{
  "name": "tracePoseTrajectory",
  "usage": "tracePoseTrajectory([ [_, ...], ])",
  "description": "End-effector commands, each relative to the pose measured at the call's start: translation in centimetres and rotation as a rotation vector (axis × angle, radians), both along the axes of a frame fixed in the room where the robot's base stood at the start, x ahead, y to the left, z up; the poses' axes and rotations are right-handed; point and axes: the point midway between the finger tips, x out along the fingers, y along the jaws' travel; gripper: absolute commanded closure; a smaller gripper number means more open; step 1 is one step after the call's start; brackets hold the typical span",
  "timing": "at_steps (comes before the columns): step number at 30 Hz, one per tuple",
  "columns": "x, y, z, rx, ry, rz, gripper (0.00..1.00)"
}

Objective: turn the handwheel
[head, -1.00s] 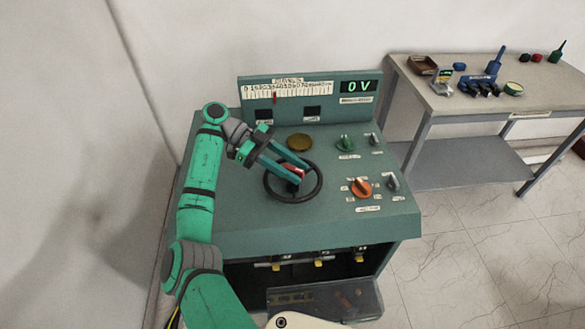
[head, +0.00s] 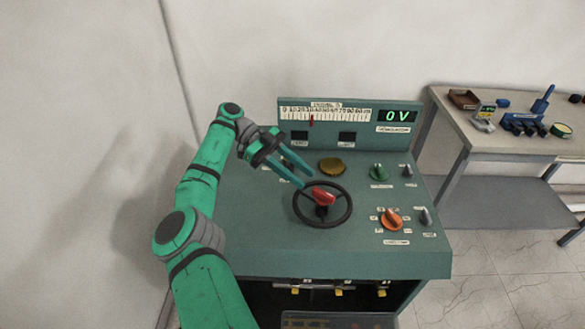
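The black handwheel (head: 322,222) with a red piece (head: 323,196) at its middle sits on the sloping top of the green console (head: 255,240). My gripper (head: 305,176) is above and to the upper left of the wheel. Its two teal fingers are spread apart with nothing between them, and they point down towards the wheel's upper left. The fingertips seem apart from the red piece; whether one touches the rim, I cannot tell. The display (head: 397,116) reads 0 V, and the scale (head: 325,113) has a red pointer near its left end.
A green knob (head: 378,172), an orange knob (head: 392,219) and a dull yellow round button (head: 331,166) are around the wheel. A side table (head: 480,135) with tools stands at the right. A pale wall is behind and left.

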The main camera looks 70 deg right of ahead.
Motion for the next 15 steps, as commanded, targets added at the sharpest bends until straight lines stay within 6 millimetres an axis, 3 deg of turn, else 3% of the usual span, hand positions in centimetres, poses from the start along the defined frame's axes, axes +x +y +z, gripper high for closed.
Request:
tracePoseTrajectory([
  [15,2.0,-0.3,0.8,0.000,-0.001,-0.001,0.67],
])
